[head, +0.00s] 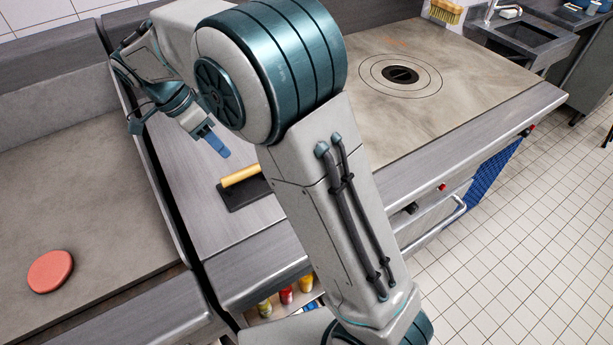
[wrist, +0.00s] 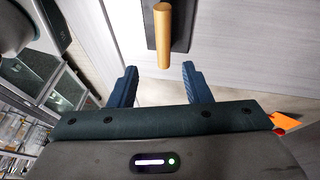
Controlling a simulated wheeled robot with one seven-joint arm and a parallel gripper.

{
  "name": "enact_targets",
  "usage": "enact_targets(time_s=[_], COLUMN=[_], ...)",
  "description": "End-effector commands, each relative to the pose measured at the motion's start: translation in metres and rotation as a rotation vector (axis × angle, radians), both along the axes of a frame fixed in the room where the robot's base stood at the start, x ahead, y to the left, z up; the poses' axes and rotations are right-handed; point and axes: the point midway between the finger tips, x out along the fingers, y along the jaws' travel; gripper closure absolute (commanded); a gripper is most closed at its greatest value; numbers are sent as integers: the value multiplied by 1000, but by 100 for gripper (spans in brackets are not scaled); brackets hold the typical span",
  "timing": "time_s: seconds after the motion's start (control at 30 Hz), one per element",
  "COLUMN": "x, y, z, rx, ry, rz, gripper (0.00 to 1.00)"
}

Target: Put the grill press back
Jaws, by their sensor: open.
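The grill press (head: 244,189) has a dark flat plate and a pale wooden handle. It lies flat on the grey steel worktop, left of my arm in the head view, and my arm hides its right end. In the wrist view the wooden handle (wrist: 163,35) stands out ahead of the fingers, with the dark plate (wrist: 182,38) behind it. My gripper (head: 217,143) is above the worktop, behind and to the left of the press. Its two blue fingers (wrist: 160,88) are apart with nothing between them, and the handle lies beyond the gap.
A reddish round patty-like disc (head: 50,271) lies on the left griddle surface. A round burner plate (head: 400,75) is set in the right griddle. Colourful bottles (head: 286,295) stand on a shelf below the worktop. A brush (head: 446,11) and a sink (head: 524,36) are at the back right.

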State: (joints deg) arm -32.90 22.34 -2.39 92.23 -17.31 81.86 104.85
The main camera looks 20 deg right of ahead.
Motion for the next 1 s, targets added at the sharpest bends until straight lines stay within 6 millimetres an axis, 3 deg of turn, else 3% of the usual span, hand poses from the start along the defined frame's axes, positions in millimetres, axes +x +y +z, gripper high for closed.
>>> enact_targets(time_s=[0.17, 0.5, 0.8, 1.0], x=[-19, -84, -151, -184], y=[-41, -118, -162, -177], z=[17, 34, 26, 14], rx=[97, 276, 310, 273], ry=[45, 68, 7, -28], rz=[147, 571, 951, 1147], gripper=[56, 56, 56, 56])
